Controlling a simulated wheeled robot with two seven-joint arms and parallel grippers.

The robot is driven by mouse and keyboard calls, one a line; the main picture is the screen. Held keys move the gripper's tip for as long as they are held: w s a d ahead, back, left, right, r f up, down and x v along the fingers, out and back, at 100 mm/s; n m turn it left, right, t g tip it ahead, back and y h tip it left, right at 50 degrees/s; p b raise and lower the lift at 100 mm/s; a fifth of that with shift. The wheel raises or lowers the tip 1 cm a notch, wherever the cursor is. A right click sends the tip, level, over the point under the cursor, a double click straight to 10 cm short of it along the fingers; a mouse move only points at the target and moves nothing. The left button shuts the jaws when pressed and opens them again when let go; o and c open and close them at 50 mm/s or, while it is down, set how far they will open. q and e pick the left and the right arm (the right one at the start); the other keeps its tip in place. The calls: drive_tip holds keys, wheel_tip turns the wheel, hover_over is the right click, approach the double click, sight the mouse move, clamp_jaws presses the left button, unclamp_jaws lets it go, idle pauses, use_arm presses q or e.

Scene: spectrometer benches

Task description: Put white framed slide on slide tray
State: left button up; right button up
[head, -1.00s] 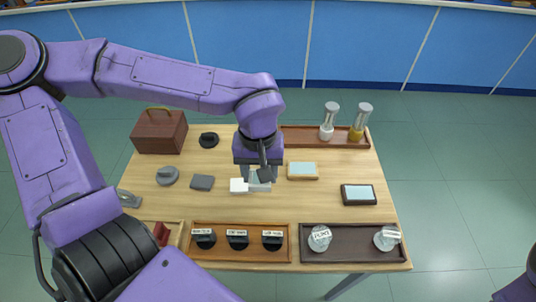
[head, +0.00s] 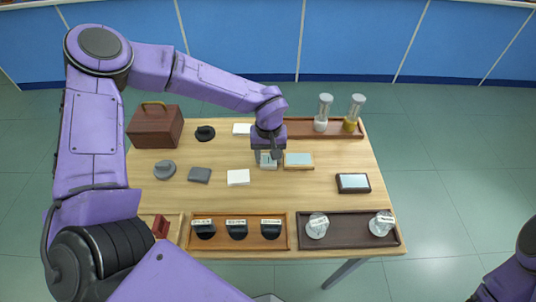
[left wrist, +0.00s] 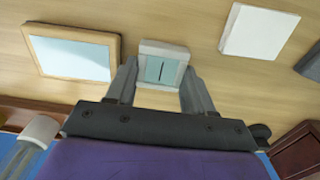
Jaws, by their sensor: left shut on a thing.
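My left gripper (head: 268,153) points down over the middle of the table and is shut on the white framed slide (head: 268,162). In the left wrist view the slide (left wrist: 163,65) is a small white frame with a grey-blue window and a dark line, between the fingertips (left wrist: 158,85). I cannot tell how high it is above the table. A tan-framed panel (head: 299,160) lies just right of it, and a dark-framed panel (head: 354,183) lies farther right. I cannot tell which tray is the slide tray. My right gripper is out of view.
White blocks (head: 238,178) and (head: 242,128) lie left of and behind the gripper. An orange-brown tray (head: 275,244) with black holders and a dark tray (head: 350,227) line the front. A back tray (head: 295,130) holds two shakers. A brown box (head: 154,127) stands back left.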

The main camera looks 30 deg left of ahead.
use_arm(q)
drive_tip(key=shift+s, duration=0.15)
drive_tip(key=o, duration=0.8)
drive_tip(key=shift+f, duration=0.1)
drive_tip(key=shift+c, duration=0.2)
